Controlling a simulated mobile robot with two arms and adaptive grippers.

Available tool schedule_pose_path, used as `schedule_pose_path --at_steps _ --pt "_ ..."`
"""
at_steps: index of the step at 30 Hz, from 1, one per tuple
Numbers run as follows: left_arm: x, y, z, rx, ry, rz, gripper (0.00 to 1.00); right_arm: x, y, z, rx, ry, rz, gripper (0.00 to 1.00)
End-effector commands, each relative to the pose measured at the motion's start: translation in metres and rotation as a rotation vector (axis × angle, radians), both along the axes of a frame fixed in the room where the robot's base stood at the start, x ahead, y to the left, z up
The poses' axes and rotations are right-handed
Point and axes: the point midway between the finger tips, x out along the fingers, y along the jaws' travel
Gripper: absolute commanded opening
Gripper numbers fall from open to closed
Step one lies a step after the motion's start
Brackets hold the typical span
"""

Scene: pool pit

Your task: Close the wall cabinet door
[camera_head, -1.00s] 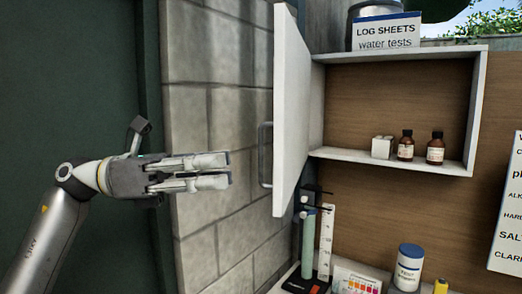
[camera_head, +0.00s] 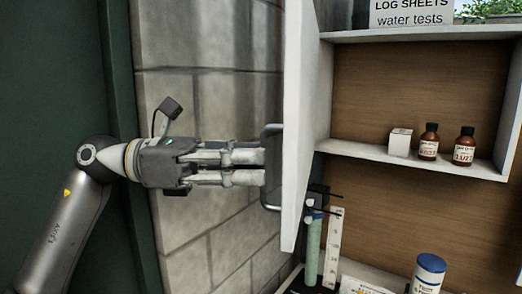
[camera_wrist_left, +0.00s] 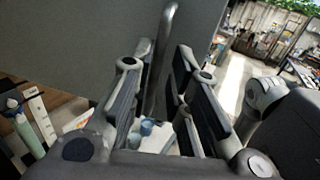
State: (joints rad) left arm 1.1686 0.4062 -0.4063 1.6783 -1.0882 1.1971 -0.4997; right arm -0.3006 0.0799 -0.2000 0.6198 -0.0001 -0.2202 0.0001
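The wall cabinet (camera_head: 418,163) is open at the right, its wooden back and white frame exposed. Its white door (camera_head: 297,120) stands swung out toward me, seen nearly edge-on. A grey bar handle (camera_head: 268,130) is on the door's left face. My left gripper (camera_head: 264,166) is level with the handle, fingertips at its bar, covering its middle. In the left wrist view, the handle (camera_wrist_left: 166,50) stands between the two spread fingers (camera_wrist_left: 168,75). The gripper is open, with gaps beside the bar; contact cannot be told. The right gripper is out of view.
A small white box (camera_head: 400,143) and two brown bottles (camera_head: 429,142) stand on the cabinet's bottom shelf. A log sheets box (camera_head: 411,14) sits on top. Below are a green cylinder (camera_head: 313,250) and a white tub (camera_head: 428,272). A block wall (camera_head: 215,90) is behind my gripper.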

Motion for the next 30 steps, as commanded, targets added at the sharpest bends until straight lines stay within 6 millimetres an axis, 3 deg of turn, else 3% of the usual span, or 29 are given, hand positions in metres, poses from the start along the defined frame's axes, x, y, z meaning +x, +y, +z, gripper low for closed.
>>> schedule_pose_path --at_steps 6,14,18,30 --pt "-0.001 -0.019 0.0 0.0 0.002 0.0 0.18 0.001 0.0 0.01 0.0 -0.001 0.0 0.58" --pt "-0.001 -0.021 -0.001 -0.001 0.001 0.002 0.18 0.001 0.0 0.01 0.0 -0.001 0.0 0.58" --pt "-0.001 -0.021 -0.001 -0.001 0.001 0.002 0.01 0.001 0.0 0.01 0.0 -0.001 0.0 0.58" --pt "0.0 -0.021 0.0 -0.004 0.0 0.008 0.0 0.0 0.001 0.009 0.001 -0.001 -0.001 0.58"
